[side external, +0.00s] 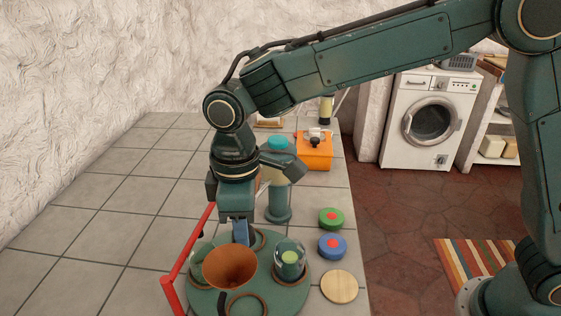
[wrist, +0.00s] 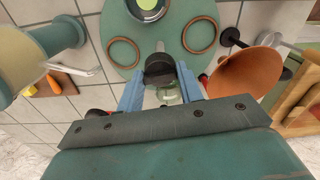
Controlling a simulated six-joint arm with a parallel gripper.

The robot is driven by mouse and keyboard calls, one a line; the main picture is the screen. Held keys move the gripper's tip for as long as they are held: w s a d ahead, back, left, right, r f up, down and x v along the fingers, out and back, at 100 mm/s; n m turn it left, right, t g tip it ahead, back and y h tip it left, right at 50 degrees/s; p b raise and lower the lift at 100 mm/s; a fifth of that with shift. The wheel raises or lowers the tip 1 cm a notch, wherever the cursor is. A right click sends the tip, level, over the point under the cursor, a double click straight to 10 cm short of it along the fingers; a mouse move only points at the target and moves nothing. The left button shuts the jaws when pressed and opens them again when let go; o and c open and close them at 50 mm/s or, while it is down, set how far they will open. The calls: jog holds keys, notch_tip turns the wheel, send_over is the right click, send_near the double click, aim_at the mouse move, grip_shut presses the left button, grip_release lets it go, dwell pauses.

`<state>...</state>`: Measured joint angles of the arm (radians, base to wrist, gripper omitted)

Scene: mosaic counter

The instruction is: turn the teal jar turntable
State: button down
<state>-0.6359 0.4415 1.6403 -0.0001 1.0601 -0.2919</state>
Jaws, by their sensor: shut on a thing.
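The teal turntable (side external: 293,298) is a round disc at the counter's front, with several brown rings on it. In the wrist view the disc (wrist: 160,32) fills the top middle. A clear glass jar (side external: 290,262) with something green inside stands on its right side. My gripper (side external: 241,235) points down over the far part of the disc. In the wrist view its blue fingers (wrist: 160,88) are shut on a dark knob (wrist: 159,68) at the disc's edge. The knob's lower part is hidden.
An orange-brown funnel (side external: 230,267) stands in front of my gripper. A red bar (side external: 190,258) runs along the left. A teal post (side external: 278,207) stands behind. The left counter is clear.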

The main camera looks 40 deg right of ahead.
jog(key=shift+n, duration=2.2)
jog(key=shift+r+n, duration=0.1)
jog(key=shift+n, duration=5.9)
jog(key=c, duration=1.2)
grip_release()
